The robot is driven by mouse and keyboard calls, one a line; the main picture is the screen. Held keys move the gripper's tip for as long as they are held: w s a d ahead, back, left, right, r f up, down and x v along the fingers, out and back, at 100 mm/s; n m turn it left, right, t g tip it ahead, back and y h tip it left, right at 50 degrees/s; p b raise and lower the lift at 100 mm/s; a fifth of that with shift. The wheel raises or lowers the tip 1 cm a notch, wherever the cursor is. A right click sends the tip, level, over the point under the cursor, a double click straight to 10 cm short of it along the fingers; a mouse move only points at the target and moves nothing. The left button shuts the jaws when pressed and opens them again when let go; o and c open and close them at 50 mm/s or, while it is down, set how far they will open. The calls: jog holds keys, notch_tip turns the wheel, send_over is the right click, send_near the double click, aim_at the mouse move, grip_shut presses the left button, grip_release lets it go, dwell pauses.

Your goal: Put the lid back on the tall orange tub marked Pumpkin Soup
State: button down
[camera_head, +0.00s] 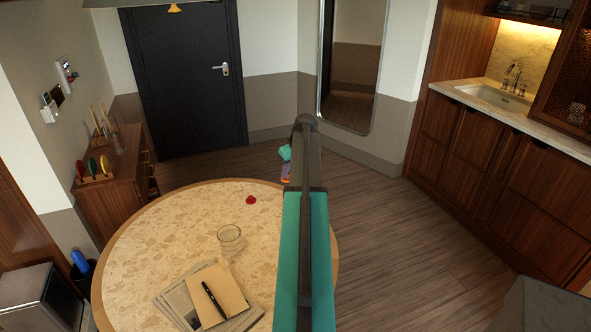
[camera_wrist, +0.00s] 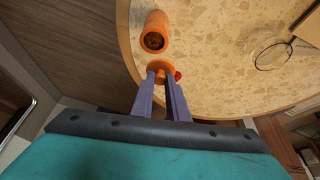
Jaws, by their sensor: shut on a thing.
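The orange tub (camera_wrist: 157,20) is on the table in the wrist view. Its round open mouth faces the camera and shows something brown inside; no marking is legible. My gripper (camera_wrist: 161,77), with purple fingers, is shut on an orange lid (camera_wrist: 160,66). The lid shows just below the tub's mouth in the picture, apparently apart from it. In the head view my gripper (camera_head: 286,174) is mostly hidden behind my arm, with a bit of orange at its tips. The tub is hidden there.
The round speckled table (camera_head: 180,220) holds a small red thing (camera_head: 251,200), a clear glass (camera_head: 229,237), and papers (camera_head: 178,298) with a notebook (camera_head: 222,302) and black pen. The red thing (camera_wrist: 178,76) shows close beside the lid in the wrist view.

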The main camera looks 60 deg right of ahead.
jog(key=shift+s+d+f, duration=0.25)
jog(key=shift+s+d, duration=0.55)
jog(key=shift+f+b, duration=1.45)
jog(key=shift+f, duration=1.7)
jog(key=shift+f, duration=0.2)
dwell(0.4)
dwell(0.4)
jog(key=c, duration=1.6)
grip_release()
jog(key=shift+c, duration=0.2)
jog(key=shift+o, duration=0.8)
jog(key=o, duration=0.3)
